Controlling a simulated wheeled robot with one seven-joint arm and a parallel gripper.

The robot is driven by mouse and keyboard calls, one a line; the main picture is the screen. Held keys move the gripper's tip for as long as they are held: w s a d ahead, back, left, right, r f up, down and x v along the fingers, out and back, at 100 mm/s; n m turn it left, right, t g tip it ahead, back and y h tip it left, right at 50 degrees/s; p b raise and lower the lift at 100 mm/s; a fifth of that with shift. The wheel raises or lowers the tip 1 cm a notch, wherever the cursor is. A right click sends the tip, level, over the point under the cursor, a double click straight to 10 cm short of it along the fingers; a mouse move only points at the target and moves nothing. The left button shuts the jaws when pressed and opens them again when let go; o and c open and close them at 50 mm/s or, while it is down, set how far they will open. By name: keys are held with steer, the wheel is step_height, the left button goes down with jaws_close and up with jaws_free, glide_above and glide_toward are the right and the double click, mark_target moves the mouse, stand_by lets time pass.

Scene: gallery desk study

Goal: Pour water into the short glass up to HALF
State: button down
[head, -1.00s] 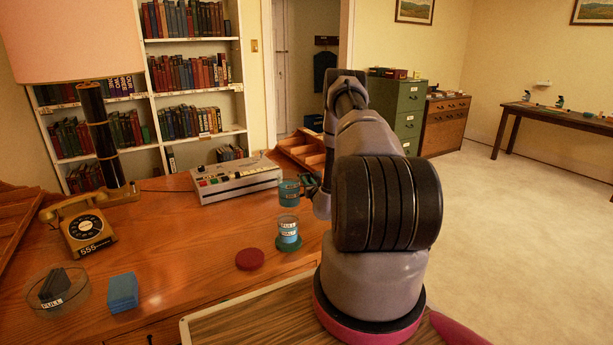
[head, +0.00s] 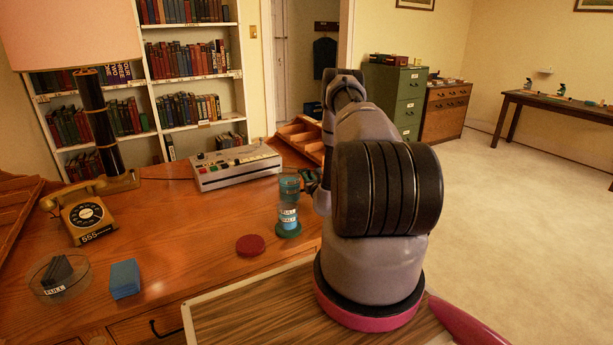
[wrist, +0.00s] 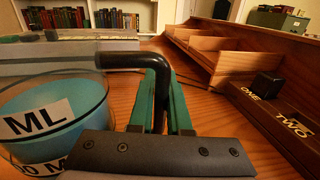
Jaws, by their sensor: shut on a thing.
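The clear jug of blue water (head: 289,187) is held just above the short glass in the head view. In the wrist view the jug (wrist: 85,95) fills the left side, with an "ML" label and blue water inside. My gripper (wrist: 158,100) has its green fingers shut on the jug's black handle (wrist: 120,61). The short glass (head: 288,217) stands on a green coaster (head: 289,232) and holds some blue water. Its labels are too small to read surely, so its exact level against the half mark is unclear. No falling stream can be made out.
A switch console (head: 237,167) stands behind the glass, with a wooden tray rack (head: 300,135) to its right. A red disc (head: 250,245), blue block (head: 124,279), glass dish (head: 58,279) and telephone (head: 88,214) lie to the left. The desk between them is clear.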

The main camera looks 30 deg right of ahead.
steer(key=shift+f, duration=0.55)
steer(key=c, duration=0.8)
jaws_free()
steer(key=shift+f, duration=0.1)
steer(key=shift+s, duration=0.1)
steer(key=shift+s+a, duration=0.2)
steer(key=shift+s, duration=1.1)
steer(key=shift+s+a, duration=0.25)
steer(key=shift+s, duration=1.05)
steer(key=shift+s+a, duration=0.2)
steer(key=shift+s, duration=1.1)
